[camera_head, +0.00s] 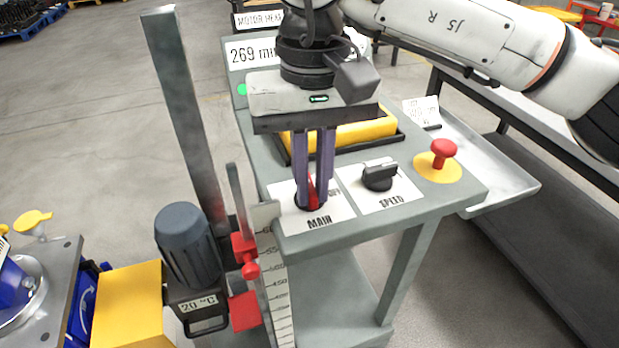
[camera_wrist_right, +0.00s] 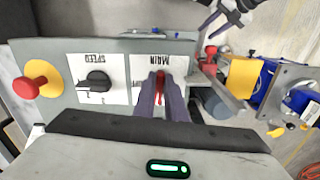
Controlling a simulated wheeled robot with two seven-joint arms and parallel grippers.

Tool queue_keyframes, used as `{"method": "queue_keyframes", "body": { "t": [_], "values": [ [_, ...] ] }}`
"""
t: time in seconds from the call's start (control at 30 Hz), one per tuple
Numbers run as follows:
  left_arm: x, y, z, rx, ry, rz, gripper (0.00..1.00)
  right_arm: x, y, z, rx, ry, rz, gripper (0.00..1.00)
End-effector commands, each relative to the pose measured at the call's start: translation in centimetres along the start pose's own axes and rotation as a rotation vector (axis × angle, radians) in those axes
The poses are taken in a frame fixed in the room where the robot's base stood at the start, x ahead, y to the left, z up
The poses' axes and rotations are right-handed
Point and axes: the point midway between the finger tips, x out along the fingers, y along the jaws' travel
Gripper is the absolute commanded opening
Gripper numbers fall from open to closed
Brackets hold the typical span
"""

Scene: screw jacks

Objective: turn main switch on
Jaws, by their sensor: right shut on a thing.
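The main switch (camera_head: 312,188) is a red handle on the white plate marked MAIN (camera_head: 319,222), at the near edge of the grey console. My right gripper (camera_head: 314,203) points down at it, with its two purple fingers shut on the red handle. The fingers hide part of the handle. In the right wrist view the red main switch (camera_wrist_right: 160,86) shows between the fingertips (camera_wrist_right: 161,98). My left gripper (camera_wrist_right: 222,20) seems to be the dark, partly cut-off shape at the top of the right wrist view; its jaws are unclear.
A black SPEED knob (camera_head: 379,176) sits beside the MAIN plate. A red mushroom button (camera_head: 443,150) on a yellow disc is farther right. A yellow block (camera_head: 350,134) lies in a black tray behind. A grey motor (camera_head: 186,245) and a scale post (camera_head: 277,290) stand at the left.

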Motion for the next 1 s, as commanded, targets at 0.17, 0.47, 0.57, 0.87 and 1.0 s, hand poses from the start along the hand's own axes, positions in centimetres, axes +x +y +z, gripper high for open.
{"method": "queue_keyframes", "body": {
  "t": [0.17,0.47,0.57,0.87,1.0],
  "values": [
    [-0.03,-0.02,-0.05,0.000,0.001,0.000,0.38,-0.13,0.14,-0.06,-0.074,0.002,-0.001,0.00],
    [-0.02,-0.01,-0.06,0.000,0.001,0.000,0.38,-0.14,0.23,-0.07,-0.127,0.003,-0.001,0.00],
    [-0.01,-0.01,-0.06,0.001,0.001,0.000,0.38,-0.14,0.23,-0.08,-0.130,0.003,-0.001,0.00],
    [0.00,0.02,-0.05,0.001,0.000,0.000,0.38,-0.15,0.22,-0.08,-0.130,0.003,0.000,0.16],
    [0.01,0.03,-0.04,0.001,0.000,0.001,0.38,-0.11,0.22,-0.06,-0.129,0.002,0.000,0.30]
  ]
}}
